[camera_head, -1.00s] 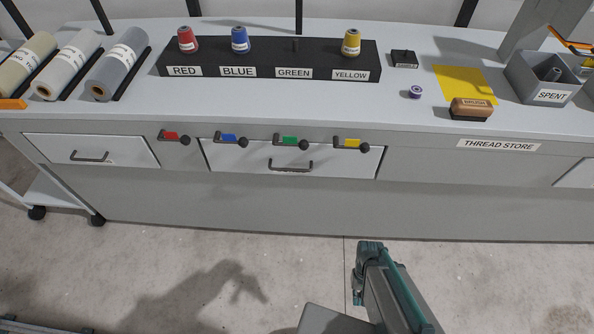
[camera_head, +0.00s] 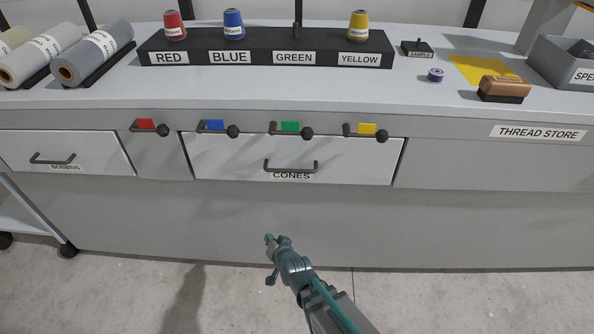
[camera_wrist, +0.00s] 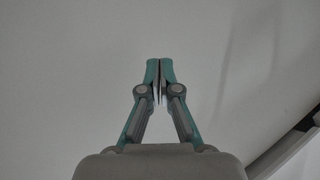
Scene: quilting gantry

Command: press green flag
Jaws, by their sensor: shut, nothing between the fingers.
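The green flag (camera_head: 290,127) sits on a small dark lever with a round black knob, on the front edge of the counter above the CONES drawer (camera_head: 345,160). A blue flag (camera_head: 215,125) is to its left and a yellow flag (camera_head: 367,129) to its right; a red flag (camera_head: 146,124) is farthest left. My gripper (camera_head: 269,239) is below the drawer and the green flag in the head view, apart from both. In the wrist view my gripper (camera_wrist: 160,62) is shut and empty, with its fingertips together before a plain grey surface.
Above, a black rack (camera_head: 265,57) holds red, blue and yellow cones; the GREEN place has a bare peg. A purple spool (camera_head: 435,75), a brush (camera_head: 504,88) and a yellow cloth (camera_head: 470,68) lie at right. The BOBBINS drawer (camera_head: 90,152) is shut. Floor in front is clear.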

